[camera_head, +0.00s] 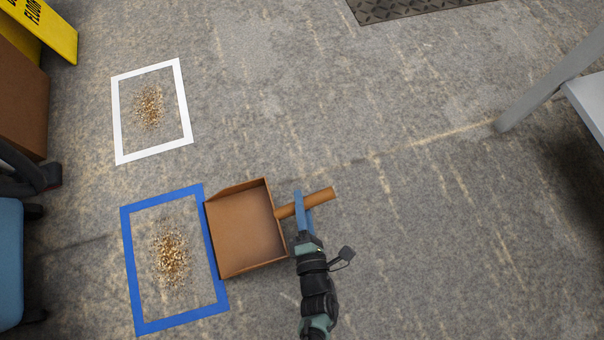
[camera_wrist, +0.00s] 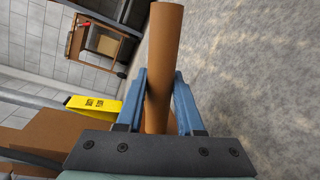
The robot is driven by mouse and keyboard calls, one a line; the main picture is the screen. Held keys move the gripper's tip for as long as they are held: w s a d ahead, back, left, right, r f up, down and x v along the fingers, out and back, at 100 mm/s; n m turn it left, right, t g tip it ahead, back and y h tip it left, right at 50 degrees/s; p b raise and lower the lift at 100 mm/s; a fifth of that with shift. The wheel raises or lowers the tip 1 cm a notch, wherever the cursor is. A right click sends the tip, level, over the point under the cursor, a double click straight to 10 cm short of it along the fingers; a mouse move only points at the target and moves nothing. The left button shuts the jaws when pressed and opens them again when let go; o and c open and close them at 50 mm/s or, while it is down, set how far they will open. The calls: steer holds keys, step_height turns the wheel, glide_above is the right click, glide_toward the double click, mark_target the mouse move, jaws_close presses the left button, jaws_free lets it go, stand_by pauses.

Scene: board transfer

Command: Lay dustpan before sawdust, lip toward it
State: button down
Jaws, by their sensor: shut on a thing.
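The brown dustpan (camera_head: 244,229) is at the right edge of the blue taped frame (camera_head: 218,294), its open lip facing left toward the sawdust (camera_head: 171,255) inside that frame. The lip meets or slightly overlaps the blue tape. Whether the pan rests fully on the floor I cannot tell. A second sawdust pile (camera_head: 150,106) lies inside a white taped frame (camera_head: 117,125) farther back. My gripper (camera_head: 304,213) is shut on the dustpan's round handle, right of the pan. In the wrist view the handle (camera_wrist: 164,60) stands between the blue fingers (camera_wrist: 159,103).
A yellow floor sign (camera_head: 50,25) and a brown box (camera_head: 20,100) stand at the left, with a blue seat (camera_head: 10,262) below. A dark mat (camera_head: 400,8) lies at the top. A grey table leg (camera_head: 550,85) is at the right. The middle floor is clear.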

step_height(320, 180, down, 4)
steer(key=b, duration=0.3)
steer(key=shift+r, duration=0.3)
steer(key=c, duration=0.5)
jaws_free()
steer(key=shift+c, duration=0.2)
steer(key=p+v, duration=0.3)
steer(key=v, duration=0.3)
steer(key=shift+p+v, duration=0.3)
steer(key=shift+v, duration=0.45)
